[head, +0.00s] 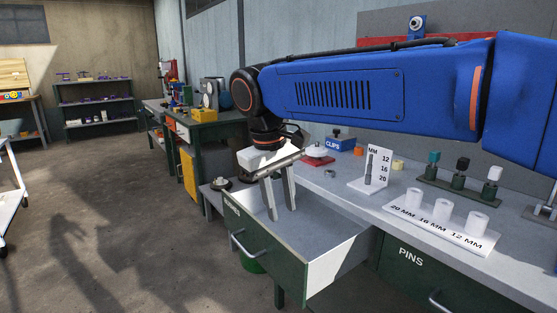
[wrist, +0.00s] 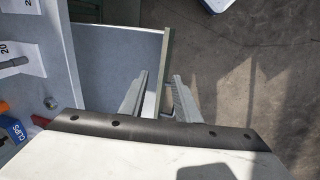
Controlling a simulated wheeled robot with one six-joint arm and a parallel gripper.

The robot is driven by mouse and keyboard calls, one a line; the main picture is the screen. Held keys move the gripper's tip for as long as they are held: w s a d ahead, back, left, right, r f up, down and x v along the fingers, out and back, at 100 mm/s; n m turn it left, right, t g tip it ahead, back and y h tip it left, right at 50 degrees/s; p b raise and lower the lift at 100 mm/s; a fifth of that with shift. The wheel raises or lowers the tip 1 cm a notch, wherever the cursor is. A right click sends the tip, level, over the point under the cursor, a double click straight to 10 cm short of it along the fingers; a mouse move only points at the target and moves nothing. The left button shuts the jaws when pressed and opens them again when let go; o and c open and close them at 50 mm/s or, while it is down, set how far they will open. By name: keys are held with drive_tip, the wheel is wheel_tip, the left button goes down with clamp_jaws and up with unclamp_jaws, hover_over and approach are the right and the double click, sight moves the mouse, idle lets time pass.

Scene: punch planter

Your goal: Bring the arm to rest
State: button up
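My blue arm (head: 335,88) reaches leftward across the bench in the head view, its white gripper body pointing down. My gripper (head: 281,214) hangs over an open green drawer (head: 265,245). Its two grey fingers are apart, with nothing seen held between them. In the wrist view, the fingers of my gripper (wrist: 160,98) show on either side of the line of the drawer's edge (wrist: 166,65). I cannot tell how high the fingertips are above the drawer, or whether they touch it. The visible drawer floor looks bare.
A closed pins drawer (head: 410,258) is at right. A white cart (head: 8,190) stands far left. The floor between is clear.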

drive_tip(key=s+d+f+m+y, duration=0.1)
drive_tip(key=s+d+f+m, duration=0.15)
drive_tip(key=d, duration=0.95)
drive_tip(key=s+d+f+m+t, duration=0.3)
drive_tip(key=s+d+f+m, duration=0.1)
drive_tip(key=s+d+f, duration=1)
drive_tip(key=shift+s+d+f+y, duration=0.3)
drive_tip(key=shift+s+d+f, duration=0.15)
drive_tip(key=shift+d, duration=0.8)
